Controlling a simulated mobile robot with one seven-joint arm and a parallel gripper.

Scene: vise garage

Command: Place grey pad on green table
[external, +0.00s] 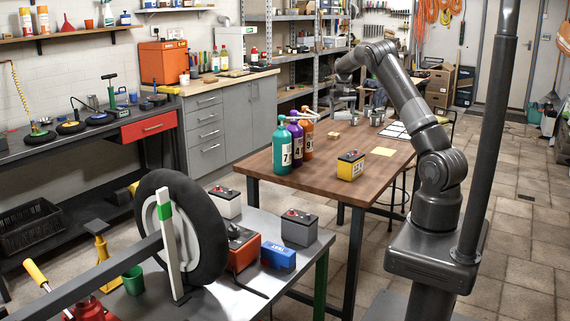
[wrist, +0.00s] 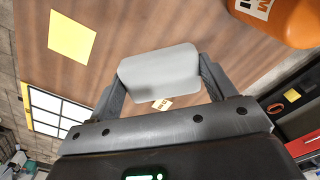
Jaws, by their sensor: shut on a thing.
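The grey pad (wrist: 160,73) is a pale, rounded block in the wrist view. My gripper (wrist: 158,78) is shut on it, with one finger at each side, over the brown wooden table (wrist: 120,25). In the external view my arm reaches out over the far end of the wooden table (external: 265,165); the pad cannot be made out there. A grey-topped table with a green leg (external: 321,285) stands in the foreground. No table with a green top shows.
On the wooden table stand teal (external: 283,148), purple (external: 295,140) and orange (external: 307,135) bottles, a yellow battery (external: 350,166) and a yellow sheet (external: 383,151). The grey-topped table holds a wheel (external: 215,235), batteries (external: 299,228) and a blue box (external: 278,256).

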